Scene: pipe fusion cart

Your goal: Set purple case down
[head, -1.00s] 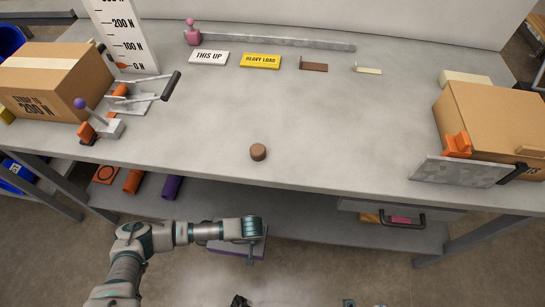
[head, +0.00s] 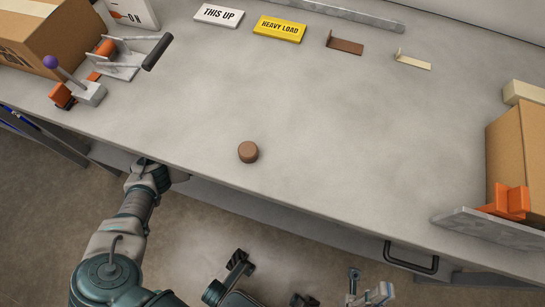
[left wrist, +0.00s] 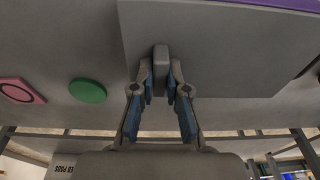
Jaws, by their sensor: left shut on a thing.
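In the left wrist view, the purple case shows as a large grey face (left wrist: 225,50) with a purple strip along the top right edge. My left gripper (left wrist: 161,85) is shut on the small grey handle (left wrist: 161,58) of that case. In the head view, my left arm reaches to the bench's front edge, and its gripper and the case are hidden below the bench top. My right gripper (head: 368,287) is low in the head view, in front of the bench; its fingertips look apart and nothing shows between them.
A brown cylinder (head: 248,152) stands near the front edge of the grey bench top (head: 330,130). Cardboard boxes stand left (head: 45,35) and right (head: 518,140). In the left wrist view, a green disc (left wrist: 87,90) and a pink ringed piece (left wrist: 20,91) lie left of the case.

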